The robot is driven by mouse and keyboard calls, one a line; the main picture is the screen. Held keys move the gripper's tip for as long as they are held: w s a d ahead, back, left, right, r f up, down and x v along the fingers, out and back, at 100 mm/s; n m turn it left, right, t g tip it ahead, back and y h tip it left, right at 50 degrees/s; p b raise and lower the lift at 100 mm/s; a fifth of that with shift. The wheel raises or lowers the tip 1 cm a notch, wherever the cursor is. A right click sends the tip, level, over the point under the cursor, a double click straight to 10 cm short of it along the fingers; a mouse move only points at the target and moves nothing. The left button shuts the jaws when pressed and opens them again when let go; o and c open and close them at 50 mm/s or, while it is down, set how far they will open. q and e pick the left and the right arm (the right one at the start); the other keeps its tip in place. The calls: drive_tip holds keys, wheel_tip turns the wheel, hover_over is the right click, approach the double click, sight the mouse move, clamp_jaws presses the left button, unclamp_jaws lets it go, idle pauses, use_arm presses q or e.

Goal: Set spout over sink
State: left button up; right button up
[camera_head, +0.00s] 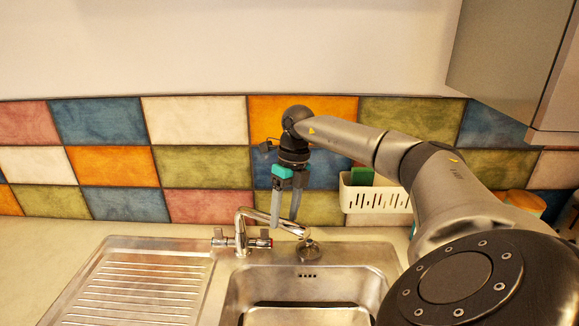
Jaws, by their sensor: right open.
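The tap has a chrome spout (270,220) that rises from its base behind the sink and reaches to the right along the sink's back edge. Its tip lies near the back right part of the rim. The metal sink (237,290) is at the bottom middle, with its basin in front of the tap. My right gripper (285,222) is open and points down at the spout. Its two fingers appear on either side of the spout near its outer half; I cannot tell whether they touch it. My left gripper is not in view.
A ribbed metal drainboard (140,285) lies left of the basin. A white slotted holder (372,197) with a green sponge (362,176) is on the tiled wall to the right. A grey cabinet (510,60) hangs at the upper right. Counter left of the drainboard is clear.

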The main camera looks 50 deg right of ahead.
wheel_tip(320, 180, up, 12)
drive_tip(key=d, duration=0.2)
drive_tip(key=shift+s+d+p, duration=0.15)
drive_tip(key=shift+p, duration=0.2)
idle(0.3)
